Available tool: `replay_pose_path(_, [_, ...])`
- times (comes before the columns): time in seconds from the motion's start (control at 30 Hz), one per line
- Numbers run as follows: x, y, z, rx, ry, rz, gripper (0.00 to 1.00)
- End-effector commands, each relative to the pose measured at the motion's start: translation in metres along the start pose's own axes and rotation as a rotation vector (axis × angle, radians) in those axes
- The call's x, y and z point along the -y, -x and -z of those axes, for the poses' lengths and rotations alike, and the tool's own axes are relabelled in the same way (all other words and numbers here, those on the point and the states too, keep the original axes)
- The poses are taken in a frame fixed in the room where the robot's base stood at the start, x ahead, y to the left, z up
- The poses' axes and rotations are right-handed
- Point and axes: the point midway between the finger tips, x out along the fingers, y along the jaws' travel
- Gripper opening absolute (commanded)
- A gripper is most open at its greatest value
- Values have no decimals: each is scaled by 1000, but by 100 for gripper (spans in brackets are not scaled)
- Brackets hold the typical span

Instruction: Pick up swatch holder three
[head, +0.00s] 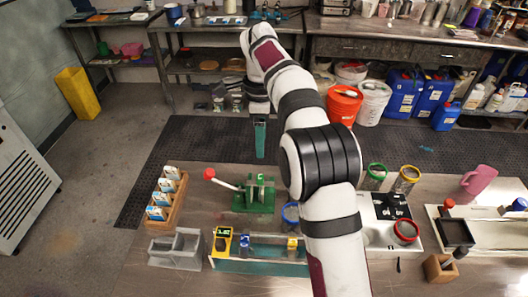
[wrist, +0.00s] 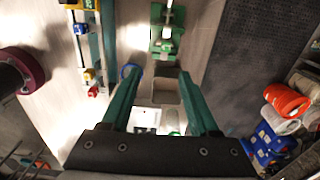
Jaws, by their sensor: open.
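A wooden rack (head: 180,203) on the left of the table holds several upright white holders with blue marks; these look like the swatch holders. They are the back one (head: 171,172), then one (head: 167,185), another (head: 161,198), and the front one (head: 156,213). Their numbers are too small to read, so I cannot tell which is three. My gripper (head: 260,152) hangs above the far side of the table, to the right of the rack and well apart from it. In the wrist view, my gripper (wrist: 160,80) has its teal fingers spread with nothing between them. The rack is not recognisable there.
A green stand (head: 257,194) with a red-knobbed lever is right of the rack. A grey divided box (head: 176,249) and a teal tray (head: 262,267) stand in front. A yellow device (head: 221,241) is by the tray. Jars and a white panel lie right.

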Motion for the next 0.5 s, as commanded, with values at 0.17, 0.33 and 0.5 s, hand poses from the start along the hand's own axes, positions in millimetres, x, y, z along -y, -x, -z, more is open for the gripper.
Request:
replay_pose_path(0.17, [2,-39,-2,-3,-16,-4,61])
replay_pose_path(0.33, [3,-85,-2,-1,-15,-1,61])
replay_pose_path(0.5, [4,-109,-2,0,-15,1,61])
